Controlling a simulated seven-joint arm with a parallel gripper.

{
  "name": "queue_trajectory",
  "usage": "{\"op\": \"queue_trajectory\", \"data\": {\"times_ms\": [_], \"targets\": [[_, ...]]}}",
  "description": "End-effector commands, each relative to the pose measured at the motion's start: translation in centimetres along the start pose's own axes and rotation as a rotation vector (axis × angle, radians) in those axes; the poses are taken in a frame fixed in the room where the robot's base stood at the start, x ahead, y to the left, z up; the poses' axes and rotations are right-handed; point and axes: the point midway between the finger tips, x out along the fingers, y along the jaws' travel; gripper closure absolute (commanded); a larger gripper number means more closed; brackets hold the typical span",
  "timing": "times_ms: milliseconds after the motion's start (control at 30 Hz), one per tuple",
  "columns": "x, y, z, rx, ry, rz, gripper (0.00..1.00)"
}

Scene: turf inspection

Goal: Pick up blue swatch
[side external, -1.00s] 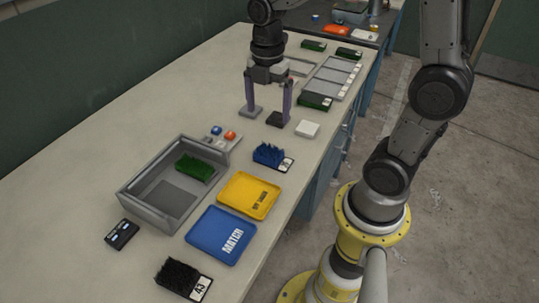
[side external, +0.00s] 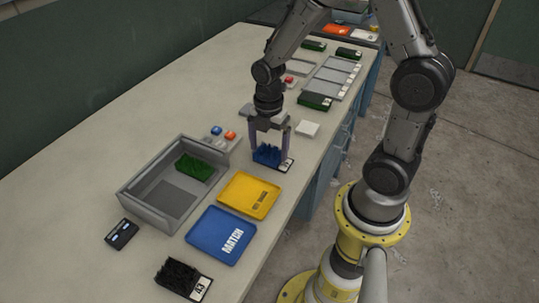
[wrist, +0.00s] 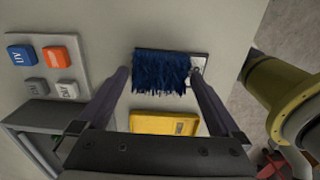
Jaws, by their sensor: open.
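The blue swatch (side external: 267,156) is a block of dark blue bristles on a base with a white label end, lying on the table. In the wrist view the blue swatch (wrist: 162,68) sits ahead of and between the two fingers, its label end to the right. My gripper (side external: 269,158) is open, pointing down over the swatch with one finger on each side. In the wrist view my gripper (wrist: 160,75) shows its fingers apart and nothing held. I cannot tell whether either finger touches the swatch.
A yellow tray (side external: 232,199) and a blue tray marked MATCH (side external: 205,246) lie in front. A grey box (side external: 140,200) holds a green swatch (side external: 194,168). A button panel (wrist: 47,62), a white block (side external: 307,129) and a black swatch (side external: 177,275) are nearby.

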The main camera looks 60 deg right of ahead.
Motion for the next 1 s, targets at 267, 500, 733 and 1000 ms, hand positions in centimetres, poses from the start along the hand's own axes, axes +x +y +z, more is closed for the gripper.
{"op": "queue_trajectory", "data": {"times_ms": [267,500,733,1000], "targets": [[0.26,-0.01,-0.01,0.0,0.0,0.0,0.02],[0.24,-0.01,-0.01,0.0,0.0,0.0,0.45],[0.22,0.0,0.0,0.0,0.0,0.001,0.63],[-0.54,0.08,0.01,0.0,-0.001,0.004,0.63]]}}
